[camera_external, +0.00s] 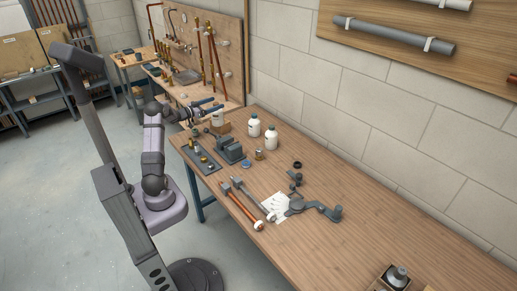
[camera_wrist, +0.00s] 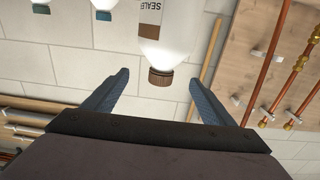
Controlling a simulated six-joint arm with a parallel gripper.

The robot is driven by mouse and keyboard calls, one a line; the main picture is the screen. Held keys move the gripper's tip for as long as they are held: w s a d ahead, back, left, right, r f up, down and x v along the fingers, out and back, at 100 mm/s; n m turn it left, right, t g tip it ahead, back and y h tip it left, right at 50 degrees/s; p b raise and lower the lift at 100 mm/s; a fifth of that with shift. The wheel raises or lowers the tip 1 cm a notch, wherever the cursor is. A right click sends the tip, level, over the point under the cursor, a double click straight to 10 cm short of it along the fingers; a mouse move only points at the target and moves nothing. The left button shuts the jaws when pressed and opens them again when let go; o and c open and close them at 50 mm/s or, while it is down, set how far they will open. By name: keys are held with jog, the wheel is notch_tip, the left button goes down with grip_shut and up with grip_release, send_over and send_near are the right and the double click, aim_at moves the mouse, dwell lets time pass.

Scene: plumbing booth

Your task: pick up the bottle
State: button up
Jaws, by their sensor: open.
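A white bottle with a brown cap and a label with partly visible letters (camera_wrist: 165,40) hangs upside down in the wrist view, which appears inverted. It lies ahead of my gripper (camera_wrist: 158,95), whose two blue fingers are spread apart with nothing between their tips.
A grey vise-like block (camera_external: 229,150) and a tray of small parts (camera_external: 201,158) are near the gripper. Pipe tools (camera_external: 250,208) and a grey fitting (camera_external: 315,207) lie along the bench. A pipe board (camera_external: 205,50) stands behind. The right bench area is mostly clear.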

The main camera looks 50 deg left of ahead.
notch_tip(320, 180, down, 6)
jog(key=shift+p, duration=0.45)
jog(key=shift+w+p, duration=0.7)
jog(key=shift+w, duration=1.85)
jog(key=shift+r, duration=0.1)
jog(key=c, duration=1.6)
jog(key=shift+r, duration=0.1)
